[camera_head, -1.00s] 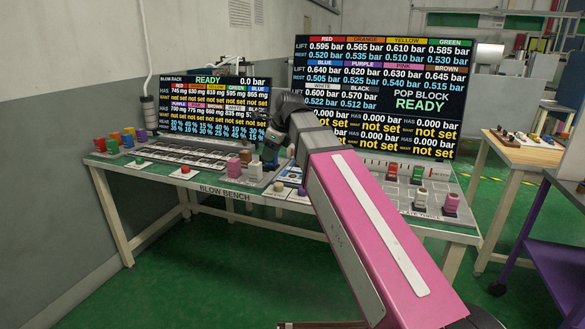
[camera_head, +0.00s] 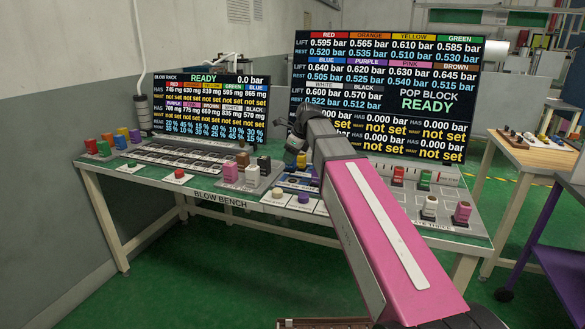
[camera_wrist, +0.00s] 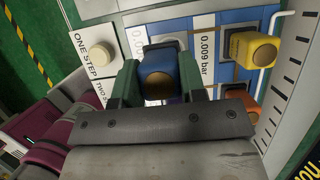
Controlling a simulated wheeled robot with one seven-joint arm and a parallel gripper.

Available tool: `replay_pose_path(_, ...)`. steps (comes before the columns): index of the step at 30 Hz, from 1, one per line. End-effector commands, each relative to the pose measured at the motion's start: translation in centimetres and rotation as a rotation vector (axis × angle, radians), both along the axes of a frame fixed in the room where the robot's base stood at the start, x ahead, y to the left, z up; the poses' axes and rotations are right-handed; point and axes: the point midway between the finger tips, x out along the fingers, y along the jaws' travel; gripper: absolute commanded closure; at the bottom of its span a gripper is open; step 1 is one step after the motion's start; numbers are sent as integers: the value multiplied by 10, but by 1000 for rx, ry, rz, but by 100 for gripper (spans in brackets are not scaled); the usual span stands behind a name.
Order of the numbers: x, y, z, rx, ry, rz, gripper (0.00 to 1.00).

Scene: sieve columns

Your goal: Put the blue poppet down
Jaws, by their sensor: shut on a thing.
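In the wrist view, the blue poppet (camera_wrist: 159,70) is between the two green fingers of my gripper (camera_wrist: 158,82), which is shut on it. It is over a blue-and-white panel (camera_wrist: 206,32) with a "0.009 bar" label. I cannot tell whether its underside touches the panel. A yellow poppet (camera_wrist: 252,48) and an orange one (camera_wrist: 248,108) stand to its right. In the head view, my arm hides the blue poppet and the fingertips; the yellow poppet (camera_head: 301,160) shows just below my wrist.
Left of the blue poppet is a cream button (camera_wrist: 101,54) marked "ONE STEP". On the bench (camera_head: 190,183), pink (camera_head: 230,171), brown (camera_head: 243,159), white (camera_head: 252,176) and black (camera_head: 264,165) poppets stand close together. Red (camera_head: 398,175) and green (camera_head: 425,179) poppets stand right of my arm.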

Motion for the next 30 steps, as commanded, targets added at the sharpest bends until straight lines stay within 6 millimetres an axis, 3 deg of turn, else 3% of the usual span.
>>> replay_pose_path(8,7,-7,-13,-1,1,1,89)
replay_pose_path(16,7,-7,-44,-1,1,0,89)
replay_pose_path(28,7,-6,-49,0,0,0,89)
replay_pose_path(29,7,-6,-49,0,0,1,55)
replay_pose_path(30,7,-6,-48,0,0,1,42)
